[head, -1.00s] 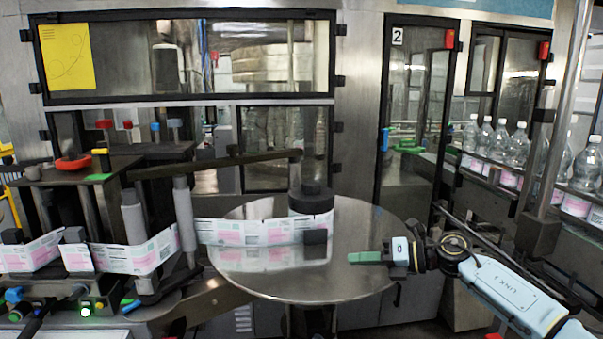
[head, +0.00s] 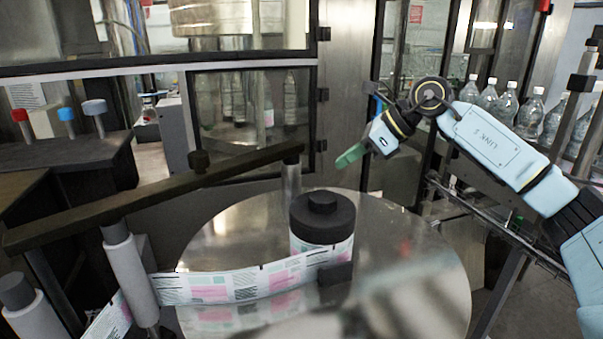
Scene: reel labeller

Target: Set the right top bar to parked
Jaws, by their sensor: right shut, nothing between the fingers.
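The right top bar (head: 160,193) is a long dark bar. It runs from the lower left up to a post (head: 291,175) at its right end, behind the black reel hub (head: 322,215). A small dark knob (head: 198,160) stands on its upper side. My right gripper (head: 349,157) has green fingers, which are shut and empty. It is raised to the right of the bar's right end, with a visible gap between them. My left gripper is not in view.
A round metal table (head: 420,250) carries the hub, with a printed label web (head: 235,286) running left from it. A grey roller (head: 130,265) stands at the left. Bottles (head: 505,105) line a conveyor at the right. A blurred pale shape crosses the bottom.

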